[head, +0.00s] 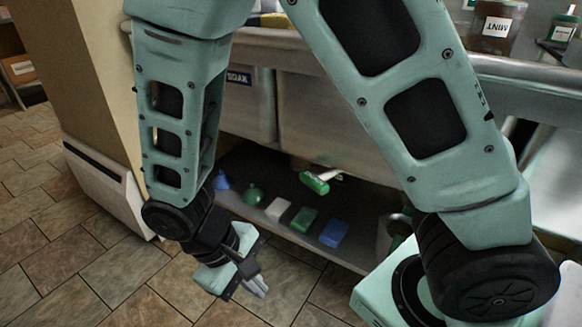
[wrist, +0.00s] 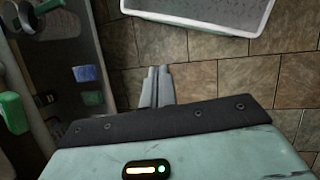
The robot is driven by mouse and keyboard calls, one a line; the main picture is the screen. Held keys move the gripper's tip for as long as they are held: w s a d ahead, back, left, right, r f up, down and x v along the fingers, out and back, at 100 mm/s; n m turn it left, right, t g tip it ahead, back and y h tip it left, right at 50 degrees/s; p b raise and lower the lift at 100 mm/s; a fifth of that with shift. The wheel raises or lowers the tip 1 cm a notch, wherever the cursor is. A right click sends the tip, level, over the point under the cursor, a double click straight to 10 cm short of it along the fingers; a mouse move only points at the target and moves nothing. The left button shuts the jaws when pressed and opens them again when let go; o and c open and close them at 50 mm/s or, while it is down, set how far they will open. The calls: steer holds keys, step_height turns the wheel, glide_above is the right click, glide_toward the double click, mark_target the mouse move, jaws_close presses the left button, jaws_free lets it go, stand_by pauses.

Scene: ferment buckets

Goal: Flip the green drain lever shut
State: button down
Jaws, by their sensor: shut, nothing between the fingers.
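The green drain lever (head: 315,183) hangs under the sink basin on a pale fitting, above the low shelf. A green piece at the left edge of the wrist view (wrist: 14,112) looks like the same lever. My gripper (head: 258,287) is low in front of the shelf, left of and below the lever in the head view, and apart from it. In the wrist view the two fingers (wrist: 156,85) are together with nothing between them, over the tiled floor.
The shelf under the sink (head: 240,165) bears blue and green funnel-like things, a white block (head: 278,208), a green block (head: 303,219) and a blue block (head: 334,233). A pillar (head: 80,70) stands left. Tiled floor (head: 70,260) is open at front left.

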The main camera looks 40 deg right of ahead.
steer(key=w+d+f+m+t+h+p, duration=0.2)
steer(key=w+d+f+h+p, duration=0.25)
steer(key=w+d+h, duration=0.45)
steer(key=w+d+r+n+t+h+p, duration=0.1)
steer(key=w+d+r+t+h+p, duration=0.2)
steer(key=w+r+t, duration=0.4)
steer(key=shift+w+h+p, duration=0.5)
steer(key=shift+w+h, duration=0.2)
steer(key=shift+w, duration=0.25)
steer(key=shift+d, duration=0.1)
steer(key=d+b, duration=0.1)
steer(key=d, duration=0.8)
steer(key=shift+s+d, duration=0.25)
steer(key=shift+s, duration=0.15)
